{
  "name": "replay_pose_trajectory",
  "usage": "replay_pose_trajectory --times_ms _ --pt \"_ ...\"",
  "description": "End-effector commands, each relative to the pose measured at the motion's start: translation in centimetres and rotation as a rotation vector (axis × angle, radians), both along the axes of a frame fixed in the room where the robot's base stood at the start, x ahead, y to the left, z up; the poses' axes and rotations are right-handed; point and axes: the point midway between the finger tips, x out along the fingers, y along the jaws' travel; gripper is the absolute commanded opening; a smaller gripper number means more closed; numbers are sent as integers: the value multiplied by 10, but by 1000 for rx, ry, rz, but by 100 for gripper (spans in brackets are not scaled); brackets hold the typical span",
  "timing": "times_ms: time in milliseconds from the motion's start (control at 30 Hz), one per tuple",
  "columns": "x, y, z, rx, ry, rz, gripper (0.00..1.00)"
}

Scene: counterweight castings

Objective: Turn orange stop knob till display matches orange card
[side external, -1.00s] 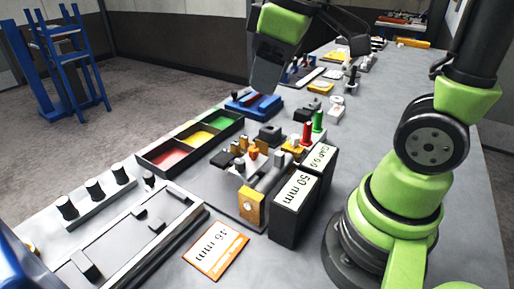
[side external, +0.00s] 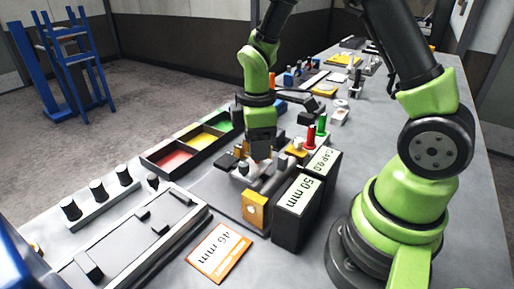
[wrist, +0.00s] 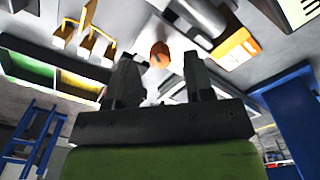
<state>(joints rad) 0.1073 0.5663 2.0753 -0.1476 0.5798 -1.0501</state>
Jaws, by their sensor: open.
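The orange stop knob (wrist: 160,54) shows in the wrist view, between and just beyond my fingertips; contact cannot be told. In the side view my gripper hides it. My gripper (side external: 260,153) points down over the fixture, with its fingers apart in the wrist view (wrist: 160,73) and nothing held. The display (side external: 298,198) on a black box reads 50 mm. A second display behind it (side external: 324,160) starts with GAP; its digits are hard to read. The orange-bordered card (side external: 219,251) lies flat in front of the fixture and appears to read 46 mm.
A tray with red, yellow and green compartments (side external: 172,160) stands left of the fixture. Red (side external: 311,138) and green (side external: 322,124) upright pieces stand close behind it. A grey framed plate (side external: 130,240) and black knobs (side external: 97,188) lie front left.

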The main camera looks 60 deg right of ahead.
Motion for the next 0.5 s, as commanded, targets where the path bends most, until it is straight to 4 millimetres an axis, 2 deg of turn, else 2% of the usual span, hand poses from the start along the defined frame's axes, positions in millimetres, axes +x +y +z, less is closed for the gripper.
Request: replay_pose_trajectory --times_ms 133,433,467,500 --pt "0 0 -14 1 2 -1 48" --pt "0 0 -17 1 -1 -1 48" --pt "0 0 -17 1 -1 -1 46" --pt "0 0 -17 1 -1 -1 37"
